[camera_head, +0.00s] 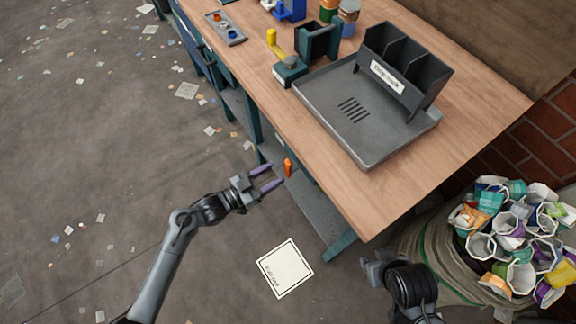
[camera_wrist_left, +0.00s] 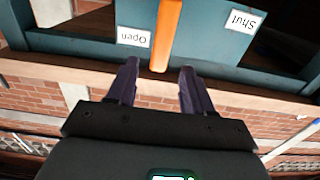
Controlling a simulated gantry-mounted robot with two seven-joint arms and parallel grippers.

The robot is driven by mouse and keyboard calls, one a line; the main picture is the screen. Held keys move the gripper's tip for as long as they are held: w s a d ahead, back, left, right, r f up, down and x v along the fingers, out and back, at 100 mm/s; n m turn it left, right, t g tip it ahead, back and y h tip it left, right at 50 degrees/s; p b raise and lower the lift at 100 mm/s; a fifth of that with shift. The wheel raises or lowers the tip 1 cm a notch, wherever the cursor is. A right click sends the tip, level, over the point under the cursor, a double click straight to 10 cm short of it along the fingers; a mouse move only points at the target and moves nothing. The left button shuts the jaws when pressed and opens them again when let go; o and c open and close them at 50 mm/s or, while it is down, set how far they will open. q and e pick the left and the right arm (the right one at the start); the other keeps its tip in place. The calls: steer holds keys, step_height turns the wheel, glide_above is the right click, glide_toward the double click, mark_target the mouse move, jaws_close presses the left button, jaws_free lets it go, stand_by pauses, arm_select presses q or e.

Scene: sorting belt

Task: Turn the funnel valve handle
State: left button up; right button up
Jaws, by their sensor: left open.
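The orange valve handle (camera_head: 288,168) stands out at the front edge of the workbench in the head view. In the left wrist view the handle (camera_wrist_left: 165,35) is a long orange bar on a teal panel, between upside-down labels "Open" (camera_wrist_left: 133,37) and "Shut" (camera_wrist_left: 243,20), closer to "Open". My left gripper (camera_head: 277,176) is open, its purple fingers just left of the handle. In the left wrist view the handle's near end lines up between the fingertips (camera_wrist_left: 158,75); contact cannot be told. My right gripper (camera_head: 373,266) is low at the right, its jaws unclear. No funnel can be made out.
The wooden workbench (camera_head: 480,100) carries a grey tray (camera_head: 395,145) with a dark divided bin, and small fixtures towards the back. A sack of crumpled cups (camera_head: 500,235) stands at the right, close to my right arm. The floor left of the bench is open, with scattered scraps.

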mark_target(286, 167)
arm_select(q)
steer(key=b+x, duration=0.1)
steer(key=x, duration=0.5)
steer(key=shift+w+d, duration=0.15)
steer(key=shift+d, duration=0.05)
jaws_close()
